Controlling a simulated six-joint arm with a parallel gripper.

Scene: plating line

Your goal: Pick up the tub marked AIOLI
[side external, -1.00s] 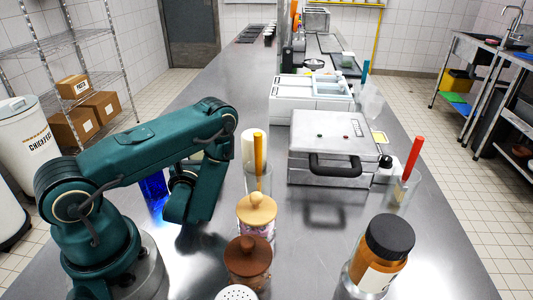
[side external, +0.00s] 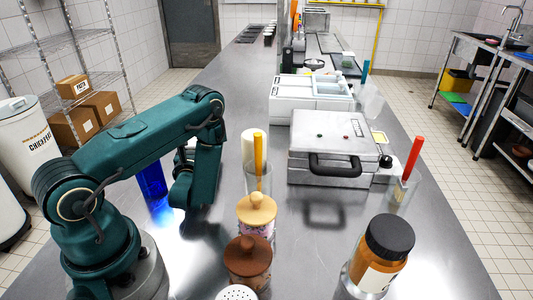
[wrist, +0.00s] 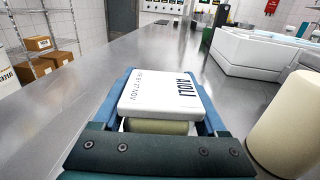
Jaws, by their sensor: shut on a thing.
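The tub marked AIOLI (wrist: 160,96) shows in the wrist view, with a white lid and a pale yellowish body under it. In the side external view my arm hides the tub and the gripper's fingertips. The wrist view does not clearly show whether the tub touches the steel counter (wrist: 75,125).
A cream cylinder (wrist: 288,125) stands close on the right; it also shows in the side external view (side external: 248,147). A blue object (side external: 152,180) stands behind my arm. Several lidded jars stand in front, and a steel press (side external: 333,150) is to the right. Counter beyond the tub is clear.

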